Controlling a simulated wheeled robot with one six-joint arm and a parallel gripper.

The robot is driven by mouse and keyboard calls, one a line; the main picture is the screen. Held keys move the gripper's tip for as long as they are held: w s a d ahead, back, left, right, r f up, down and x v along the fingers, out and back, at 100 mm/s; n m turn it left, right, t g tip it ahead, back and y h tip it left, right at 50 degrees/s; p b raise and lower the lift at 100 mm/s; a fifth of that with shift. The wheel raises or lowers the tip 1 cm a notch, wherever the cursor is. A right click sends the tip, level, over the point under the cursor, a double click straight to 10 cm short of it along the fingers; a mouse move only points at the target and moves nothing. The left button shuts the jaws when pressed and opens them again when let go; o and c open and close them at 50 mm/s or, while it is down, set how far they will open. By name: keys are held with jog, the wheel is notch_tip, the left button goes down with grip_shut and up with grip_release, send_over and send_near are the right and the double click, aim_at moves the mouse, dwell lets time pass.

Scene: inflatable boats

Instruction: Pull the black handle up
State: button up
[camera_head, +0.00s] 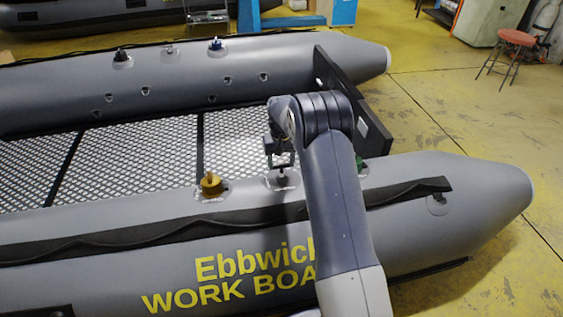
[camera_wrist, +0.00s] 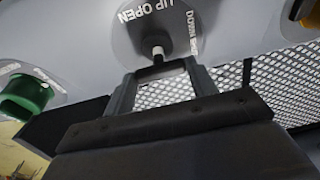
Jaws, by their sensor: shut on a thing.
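The black handle (camera_head: 282,179) stands on the top of the near grey tube, on a round grey patch. In the wrist view the patch (camera_wrist: 140,38) bears the words "UP OPEN" and "DOWN", with part of the last word hard to read. A pale stem (camera_wrist: 158,51) rises from the patch to the fingertips. My gripper (camera_head: 280,168) is above the patch, with its fingertips shut on the handle. In the wrist view the gripper's fingers (camera_wrist: 160,70) frame a gap, and the fingertips mostly hide the handle's grip.
A yellow handle (camera_head: 210,184) stands left of the black one, and a green handle (camera_head: 359,162) stands right. The far tube (camera_head: 60,85) carries more fittings, including a blue one (camera_head: 216,44). A dark transom board (camera_head: 352,100) stands behind my arm. The mesh floor (camera_head: 130,160) is clear.

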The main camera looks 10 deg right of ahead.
jog(key=shift+w+r+p, duration=0.25)
jog(key=shift+r+p, duration=0.05)
jog(key=shift+r, duration=0.6)
jog(key=o, duration=1.4)
notch_tip(320, 180, up, 11)
jog(key=p, duration=0.2)
jog(key=shift+f, duration=0.2)
notch_tip(320, 180, down, 12)
jog(key=b, duration=0.3)
jog(key=shift+s+f, duration=0.1)
jog(key=shift+s, duration=0.05)
jog(key=shift+s+f+b, duration=0.15)
jog(key=shift+f+b, duration=0.4)
